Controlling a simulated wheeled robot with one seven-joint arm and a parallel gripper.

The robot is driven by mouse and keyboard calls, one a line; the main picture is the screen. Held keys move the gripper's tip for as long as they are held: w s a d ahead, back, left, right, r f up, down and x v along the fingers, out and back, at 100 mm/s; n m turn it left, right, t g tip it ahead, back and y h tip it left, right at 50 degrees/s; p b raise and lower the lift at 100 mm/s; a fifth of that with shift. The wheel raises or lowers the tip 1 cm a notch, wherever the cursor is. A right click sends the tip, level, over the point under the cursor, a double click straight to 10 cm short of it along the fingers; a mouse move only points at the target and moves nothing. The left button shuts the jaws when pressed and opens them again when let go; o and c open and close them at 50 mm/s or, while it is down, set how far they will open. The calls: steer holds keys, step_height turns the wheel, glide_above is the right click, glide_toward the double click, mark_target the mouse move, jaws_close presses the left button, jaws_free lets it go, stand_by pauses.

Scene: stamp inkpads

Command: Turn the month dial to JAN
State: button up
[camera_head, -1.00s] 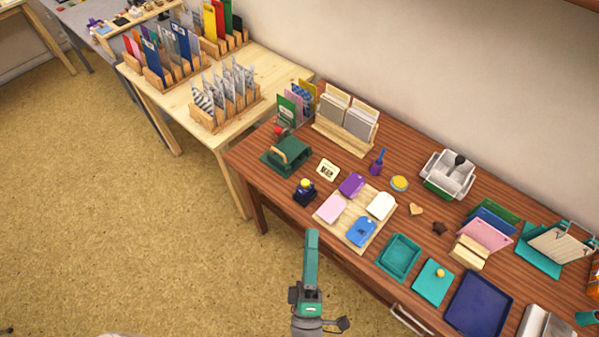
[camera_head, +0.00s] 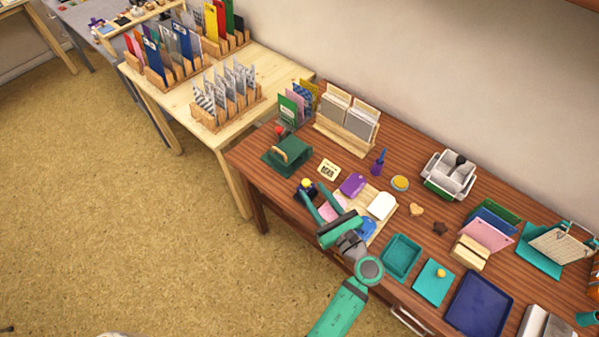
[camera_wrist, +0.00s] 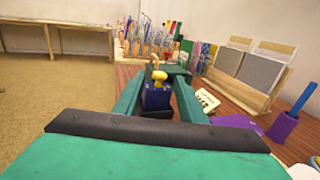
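A small dark blue stamp with a yellow knob on top (camera_head: 306,187) stands at the table's front left. It also shows in the wrist view (camera_wrist: 156,97), between the fingers. I cannot make out month lettering on it. My gripper (camera_head: 314,191) is open, its two green fingers pointing at the stamp. In the wrist view one finger lies left and one right of it, and I cannot tell whether either touches. A cream card with dark lettering (camera_head: 328,169) lies just behind the stamp; its text is too small to read.
A wooden board with coloured pads (camera_head: 370,196) lies partly under my gripper. A green stamp-like block (camera_head: 287,154) stands behind left. A purple cup with a brush (camera_head: 378,164) and a wooden card rack (camera_head: 345,137) stand farther back. Teal trays (camera_head: 401,257) lie to the right.

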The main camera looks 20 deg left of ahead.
mark_target(305, 180)
steer(key=x, duration=0.8)
steer(key=shift+w+a, duration=0.45)
steer(key=shift+w, duration=0.1)
steer(key=shift+s+a, duration=0.1)
steer(key=shift+a, duration=0.1)
steer(key=shift+c, duration=1.2)
steer(key=c, duration=0.5)
steer(key=shift+d, duration=0.15)
jaws_close()
